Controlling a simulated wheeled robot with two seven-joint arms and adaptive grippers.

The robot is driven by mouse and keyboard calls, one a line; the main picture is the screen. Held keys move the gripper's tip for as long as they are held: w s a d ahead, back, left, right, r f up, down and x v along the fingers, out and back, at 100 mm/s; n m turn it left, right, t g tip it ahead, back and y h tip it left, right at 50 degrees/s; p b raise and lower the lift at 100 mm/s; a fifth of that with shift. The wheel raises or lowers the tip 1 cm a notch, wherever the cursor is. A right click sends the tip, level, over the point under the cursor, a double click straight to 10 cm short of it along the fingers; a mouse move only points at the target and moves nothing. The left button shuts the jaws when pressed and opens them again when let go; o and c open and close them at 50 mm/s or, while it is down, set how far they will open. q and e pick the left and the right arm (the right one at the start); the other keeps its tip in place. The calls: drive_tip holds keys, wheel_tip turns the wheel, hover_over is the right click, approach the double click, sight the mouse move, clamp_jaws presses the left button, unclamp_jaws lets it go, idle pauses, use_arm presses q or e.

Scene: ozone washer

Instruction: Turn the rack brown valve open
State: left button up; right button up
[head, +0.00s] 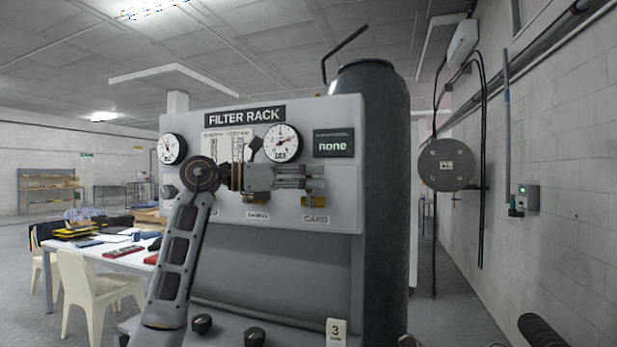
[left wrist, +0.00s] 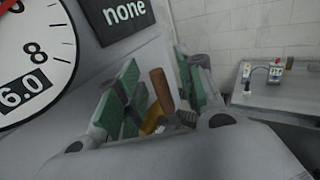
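The brown valve shows in the left wrist view as a brown cylindrical handle (left wrist: 161,88) with a yellowish part (left wrist: 152,122) below it. In the head view a small brass-brown part (head: 314,201) shows just under my fingertips, above a small label on the rack's grey panel (head: 345,195). My left gripper (head: 300,178) reaches across the panel from the left. Its green finger pads (left wrist: 158,85) stand apart on either side of the brown handle, with a visible gap. The fingers hide most of the valve in the head view. My right gripper is not in view.
A cluttered white table (head: 105,250) and chairs are at left.

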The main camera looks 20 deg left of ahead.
use_arm(q)
clamp_jaws()
idle(0.3)
idle(0.3)
